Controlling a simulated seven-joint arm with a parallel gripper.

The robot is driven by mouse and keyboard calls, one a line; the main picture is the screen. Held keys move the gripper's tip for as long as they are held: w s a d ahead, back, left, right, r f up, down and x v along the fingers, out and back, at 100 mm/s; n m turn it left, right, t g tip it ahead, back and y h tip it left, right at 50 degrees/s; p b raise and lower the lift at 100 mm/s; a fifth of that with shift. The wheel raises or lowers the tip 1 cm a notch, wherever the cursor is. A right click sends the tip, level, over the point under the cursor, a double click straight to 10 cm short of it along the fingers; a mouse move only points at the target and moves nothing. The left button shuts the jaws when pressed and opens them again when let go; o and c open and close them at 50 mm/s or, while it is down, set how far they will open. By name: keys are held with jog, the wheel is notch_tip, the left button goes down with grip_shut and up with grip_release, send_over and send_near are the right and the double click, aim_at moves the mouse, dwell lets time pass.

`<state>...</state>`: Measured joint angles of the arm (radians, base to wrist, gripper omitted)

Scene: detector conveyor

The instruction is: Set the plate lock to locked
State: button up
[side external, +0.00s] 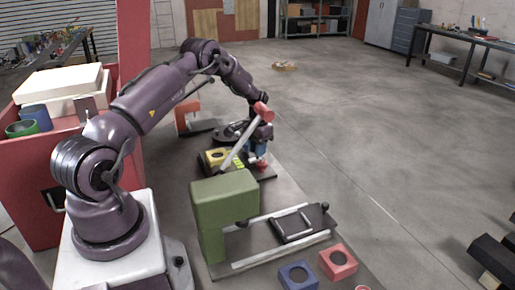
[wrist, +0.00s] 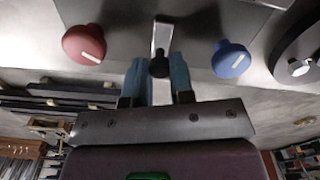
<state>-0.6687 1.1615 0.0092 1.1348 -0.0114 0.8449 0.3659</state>
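In the wrist view, a pale metal bar (wrist: 161,36) ends in a black knob (wrist: 159,65). The blue fingers of my gripper (wrist: 158,78) stand on either side of this knob, with narrow gaps showing. No label shows which control is the plate lock. In the side view, my gripper (side external: 262,153) is low over the far dark station, behind a pale lever with a red end (side external: 263,111), so contact there is hidden.
A yellow block (side external: 217,157) sits on the far station. Nearer stands a green arch (side external: 224,207) with rails and a dark plate (side external: 300,223). A blue block (side external: 298,275) and a red block (side external: 338,263) lie in front. The floor at right is mostly clear.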

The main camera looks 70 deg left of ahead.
grip_shut()
jog(key=shift+s, duration=1.75)
jog(key=o, duration=0.8)
grip_release()
jog(key=shift+r, duration=0.1)
notch_tip(320, 180, up, 13)
jog(key=shift+f, duration=0.1)
